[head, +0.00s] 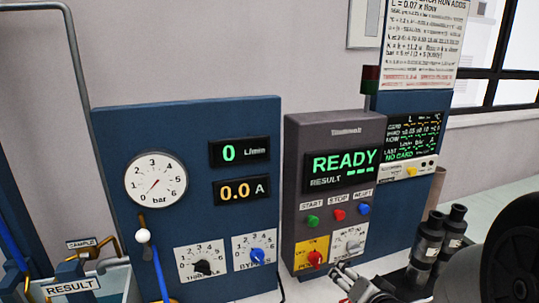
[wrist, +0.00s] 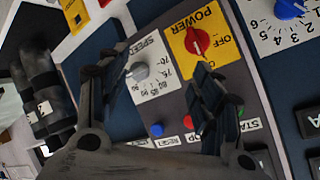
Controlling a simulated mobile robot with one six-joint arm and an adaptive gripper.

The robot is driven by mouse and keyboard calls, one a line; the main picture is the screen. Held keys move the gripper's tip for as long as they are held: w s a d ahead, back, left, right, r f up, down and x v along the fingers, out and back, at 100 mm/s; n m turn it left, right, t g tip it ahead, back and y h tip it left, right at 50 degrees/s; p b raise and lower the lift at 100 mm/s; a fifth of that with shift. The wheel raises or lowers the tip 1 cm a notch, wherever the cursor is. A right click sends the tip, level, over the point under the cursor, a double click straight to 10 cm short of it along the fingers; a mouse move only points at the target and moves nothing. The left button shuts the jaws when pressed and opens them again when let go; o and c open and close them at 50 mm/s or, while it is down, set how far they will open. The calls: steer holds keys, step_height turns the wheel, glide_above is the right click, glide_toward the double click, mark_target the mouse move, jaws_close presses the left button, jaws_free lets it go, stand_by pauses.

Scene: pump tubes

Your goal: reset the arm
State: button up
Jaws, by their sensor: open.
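My gripper (head: 352,284) is at the bottom of the head view, in front of the lower part of the grey control box (head: 295,190). In the wrist view my gripper (wrist: 155,82) is open and empty, its two dark fingers apart. The grey SPEED knob (wrist: 138,71) shows in the gap between them, with no visible contact. The red POWER switch (wrist: 197,41) on its yellow plate lies beyond the right finger. The box display (head: 345,163) reads READY, with dashes for RESULT.
A blue panel (head: 110,150) on the left carries a bar gauge (head: 155,180), readouts of 0 L/min and 0.0 A, a black THROTTLE knob (head: 202,267) and a blue BYPASS knob (head: 256,255). Dark cylinders (head: 430,240) stand right of the box. A RESULT tray (head: 72,287) is lower left.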

steer(key=s+a+r+n+g, duration=0.2)
steer(key=s, duration=0.7)
steer(key=s+a+r+n+g, duration=0.2)
steer(key=s+r+g, duration=0.1)
steer(key=s, duration=0.6)
steer(key=s+a+r+n+g, duration=0.2)
steer(key=s+r+n, duration=0.1)
steer(key=s, duration=0.5)
steer(key=shift+s+r+g+h, duration=0.25)
steer(key=shift+s+g+h, duration=0.05)
steer(key=shift+s+h, duration=0.1)
steer(key=shift+w+d, duration=0.1)
steer(key=shift+w, duration=0.05)
